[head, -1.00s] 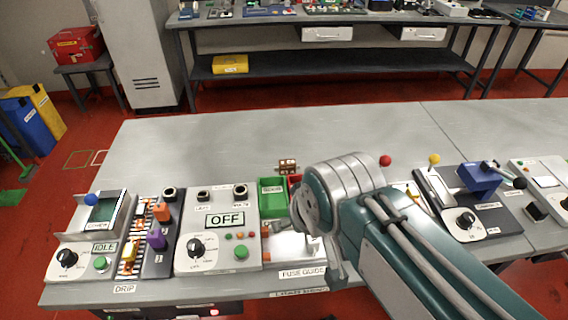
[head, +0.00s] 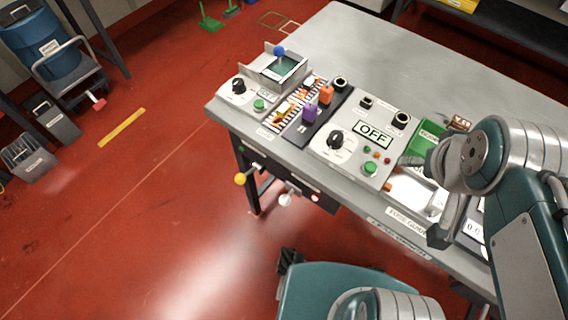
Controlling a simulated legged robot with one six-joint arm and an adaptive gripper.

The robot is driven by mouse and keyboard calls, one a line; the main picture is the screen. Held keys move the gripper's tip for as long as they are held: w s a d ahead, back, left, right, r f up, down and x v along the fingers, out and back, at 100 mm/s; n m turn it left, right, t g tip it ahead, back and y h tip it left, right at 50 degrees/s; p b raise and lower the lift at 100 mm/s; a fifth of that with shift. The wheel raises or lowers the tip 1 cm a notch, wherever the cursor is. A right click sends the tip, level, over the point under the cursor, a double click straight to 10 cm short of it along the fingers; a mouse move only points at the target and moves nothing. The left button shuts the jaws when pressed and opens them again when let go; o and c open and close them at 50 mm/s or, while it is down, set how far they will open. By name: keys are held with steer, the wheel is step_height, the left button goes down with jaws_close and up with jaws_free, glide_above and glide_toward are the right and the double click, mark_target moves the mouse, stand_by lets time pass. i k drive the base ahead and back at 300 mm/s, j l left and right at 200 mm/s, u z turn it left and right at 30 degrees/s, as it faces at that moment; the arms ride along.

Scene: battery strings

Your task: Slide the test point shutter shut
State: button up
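I cannot pick out the test point shutter for certain. A dark panel (head: 283,184) hangs under the front edge of the bench. It has a yellow ball knob (head: 240,179), a white ball knob (head: 285,199) and a small lit red spot (head: 315,198); whether any of these belongs to the shutter I cannot tell. My gripper (head: 441,234) is at the right, over the bench's front edge near the fuse guide label. My arm's wrist hides most of it, and its opening does not show. I see nothing held in it.
On the bench (head: 350,60) stand a unit with a blue knob (head: 279,51), a strip with orange and purple blocks (head: 309,112), a panel reading OFF (head: 373,134) and a green bin (head: 425,140). Open red floor (head: 170,220) lies left of the bench.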

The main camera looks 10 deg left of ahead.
mark_target(285, 200)
steer(key=u, duration=1.1)
